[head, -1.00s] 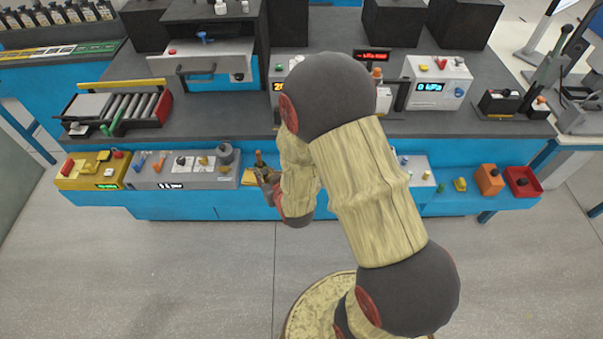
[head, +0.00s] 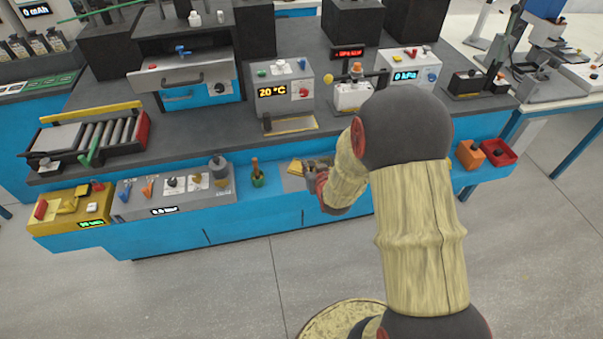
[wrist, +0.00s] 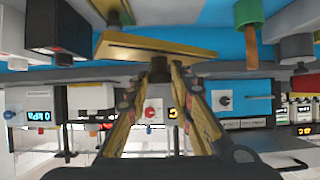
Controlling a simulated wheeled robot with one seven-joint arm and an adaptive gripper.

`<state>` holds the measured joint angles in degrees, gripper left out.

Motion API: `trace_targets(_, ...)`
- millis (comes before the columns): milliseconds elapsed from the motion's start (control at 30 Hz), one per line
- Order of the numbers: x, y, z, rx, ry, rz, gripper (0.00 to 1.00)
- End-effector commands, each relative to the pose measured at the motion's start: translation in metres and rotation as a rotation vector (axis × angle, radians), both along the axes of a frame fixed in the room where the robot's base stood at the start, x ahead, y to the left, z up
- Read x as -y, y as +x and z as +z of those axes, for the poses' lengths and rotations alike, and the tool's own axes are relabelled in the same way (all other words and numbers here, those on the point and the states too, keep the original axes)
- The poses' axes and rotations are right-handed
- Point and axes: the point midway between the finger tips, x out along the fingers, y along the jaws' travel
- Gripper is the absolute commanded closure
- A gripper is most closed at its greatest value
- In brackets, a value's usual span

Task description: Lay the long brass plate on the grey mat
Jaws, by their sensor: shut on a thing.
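My gripper (head: 313,168) is over the blue lower shelf in the head view. In the upside-down wrist view its fingers (wrist: 160,72) are closed on a dark knob on the long brass plate (wrist: 155,47). A yellow part of the plate (head: 295,167) shows beside the gripper in the head view; the rest is hidden by the gripper. The grey mat (head: 292,184) lies on the shelf just left of and below the gripper. I cannot tell whether the plate touches it.
A green cup (head: 257,181) with a brown handle stands left of the mat. A grey control box (head: 175,190) is farther left. The 20 °C box (head: 283,88) stands on the bench above, with a brass-edged tray (head: 290,124) before it. Orange and red boxes (head: 497,152) sit at right.

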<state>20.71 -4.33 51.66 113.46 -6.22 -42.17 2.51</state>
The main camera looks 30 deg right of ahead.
Motion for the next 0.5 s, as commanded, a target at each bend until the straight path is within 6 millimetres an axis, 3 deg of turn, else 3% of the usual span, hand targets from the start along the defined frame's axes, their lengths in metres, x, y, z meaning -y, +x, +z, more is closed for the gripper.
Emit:
trace_targets(200,0.002,0.049,-0.025,0.003,-0.001,0.001,1.0)
trace_targets(300,0.004,0.062,-0.045,0.001,-0.001,0.0,1.0)
trace_targets(500,0.005,0.083,-0.067,0.004,-0.001,0.001,1.0)
